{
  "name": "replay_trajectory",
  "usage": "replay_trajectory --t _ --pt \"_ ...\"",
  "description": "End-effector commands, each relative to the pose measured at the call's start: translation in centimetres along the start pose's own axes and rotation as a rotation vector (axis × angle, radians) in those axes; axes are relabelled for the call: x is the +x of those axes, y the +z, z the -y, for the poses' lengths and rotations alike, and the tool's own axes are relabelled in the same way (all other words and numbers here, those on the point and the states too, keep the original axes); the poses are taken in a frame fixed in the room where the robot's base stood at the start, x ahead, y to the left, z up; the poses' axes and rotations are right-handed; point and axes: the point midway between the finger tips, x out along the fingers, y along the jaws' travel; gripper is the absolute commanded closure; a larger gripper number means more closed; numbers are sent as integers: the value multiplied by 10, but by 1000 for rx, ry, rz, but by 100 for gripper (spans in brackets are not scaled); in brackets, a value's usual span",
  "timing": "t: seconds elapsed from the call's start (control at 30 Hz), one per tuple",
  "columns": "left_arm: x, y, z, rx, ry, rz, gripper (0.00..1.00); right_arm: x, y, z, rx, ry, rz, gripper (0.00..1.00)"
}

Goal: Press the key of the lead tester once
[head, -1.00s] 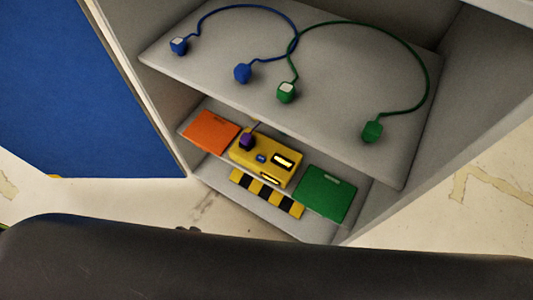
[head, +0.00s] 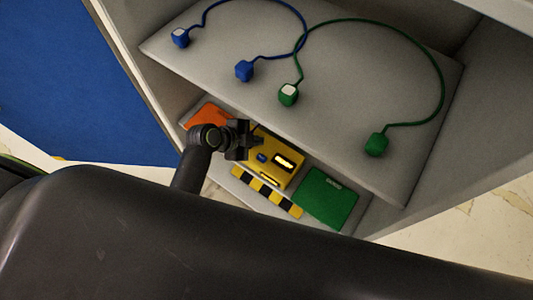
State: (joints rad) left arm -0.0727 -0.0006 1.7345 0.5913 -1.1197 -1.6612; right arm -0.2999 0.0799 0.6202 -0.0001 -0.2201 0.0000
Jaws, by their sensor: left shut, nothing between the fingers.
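The yellow lead tester (head: 293,174) lies on the lower shelf of the grey cabinet. It has a small blue key (head: 262,157) and a pale lit window (head: 284,161). My left gripper (head: 250,138) is shut and empty at the tester's upper left corner, close to the blue key. The gripper hides that corner and the dark purple part there; I cannot tell whether it touches the tester. My right gripper does not show.
An orange pad (head: 209,115), partly hidden by my arm, lies left of the tester. A green pad (head: 327,198) lies right, a yellow-black strip (head: 266,191) in front. The upper shelf (head: 350,75) overhangs, holding a blue lead (head: 244,70) and a green lead (head: 377,144).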

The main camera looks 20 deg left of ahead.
Motion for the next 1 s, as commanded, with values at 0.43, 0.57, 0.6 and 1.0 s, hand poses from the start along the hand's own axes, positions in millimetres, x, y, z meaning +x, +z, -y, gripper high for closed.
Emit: replay_trajectory --t 0.43,0.57,0.6,1.0 --pt "-2 -4 3 26 -3 -11 100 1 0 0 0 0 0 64" --pt "4 0 -1 26 -3 -11 100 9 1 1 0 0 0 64" --pt "7 2 -3 26 -2 -10 100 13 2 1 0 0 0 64" --pt "42 28 -29 25 -3 -10 100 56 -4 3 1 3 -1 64"
